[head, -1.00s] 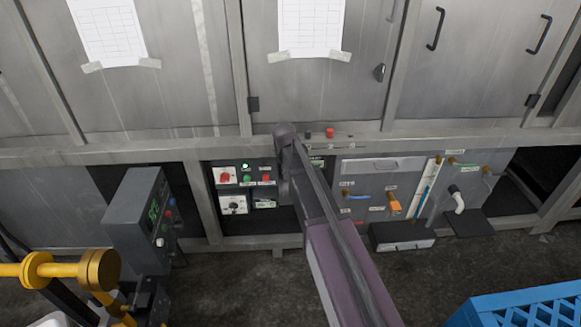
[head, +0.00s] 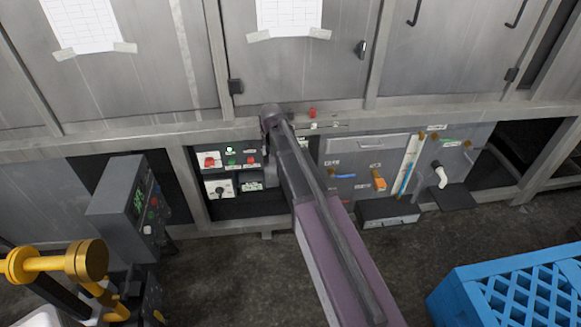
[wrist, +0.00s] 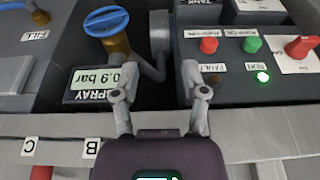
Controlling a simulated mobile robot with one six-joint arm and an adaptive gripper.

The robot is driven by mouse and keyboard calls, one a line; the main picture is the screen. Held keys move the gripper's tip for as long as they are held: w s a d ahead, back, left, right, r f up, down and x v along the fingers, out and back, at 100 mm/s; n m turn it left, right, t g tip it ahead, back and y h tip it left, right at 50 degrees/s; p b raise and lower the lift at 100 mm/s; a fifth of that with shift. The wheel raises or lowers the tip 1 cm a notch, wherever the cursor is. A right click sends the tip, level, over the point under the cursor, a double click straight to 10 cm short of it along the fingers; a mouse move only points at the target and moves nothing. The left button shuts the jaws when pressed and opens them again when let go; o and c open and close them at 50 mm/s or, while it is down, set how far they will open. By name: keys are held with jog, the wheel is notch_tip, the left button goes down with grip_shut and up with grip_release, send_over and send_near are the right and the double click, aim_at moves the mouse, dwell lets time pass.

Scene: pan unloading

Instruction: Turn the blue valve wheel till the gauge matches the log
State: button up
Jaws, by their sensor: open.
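A blue valve wheel (wrist: 106,21) on a brass stem stands at the upper left of the wrist view. Below it, a small display (wrist: 104,80) marked SPRAY appears upside down and reads 0.9 bar. My gripper (wrist: 160,75) is open and empty, its fingers to the right of the display and nearer than the wheel, not touching it. In the head view my arm hides the gripper and much of this area. Paper sheets with tables (head: 289,14) (head: 90,22) are taped to the cabinet doors; their writing is too small to read, and I cannot tell which is the log.
A control panel (wrist: 235,75) with red and green buttons, a lit green lamp and a red knob lies right of the fingers. Another blue handle (wrist: 14,5) is near the FILL label. A grey ledge (wrist: 260,135) runs below. A blue crate (head: 470,275) and yellow fittings (head: 60,262) flank the floor.

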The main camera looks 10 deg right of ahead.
jog(key=s+d+f+m+t+y+b, duration=0.25)
jog(key=d+f+y+b, duration=0.4)
jog(key=f+b, duration=0.55)
jog(key=s+d+f+m+t+y+b, duration=0.1)
jog(key=d+m+t+b, duration=0.1)
jog(key=d+b, duration=0.4)
jog(key=s+d+f+m+t+y+b, duration=0.1)
jog(key=d+t+b, duration=0.3)
jog(key=b, duration=0.5)
jog(key=shift+d+f+m+y+b, duration=0.3)
jog(key=shift+d+f+m+y, duration=0.25)
jog(key=shift+d, duration=0.85)
jog(key=shift+w+a, duration=0.1)
jog(key=shift+w, duration=0.05)
jog(key=b+x, duration=0.3)
jog(key=x, duration=1)
jog(key=shift+w+a+r, duration=0.15)
jog(key=shift+w, duration=0.1)
jog(key=shift+c, duration=0.2)
grip_shut()
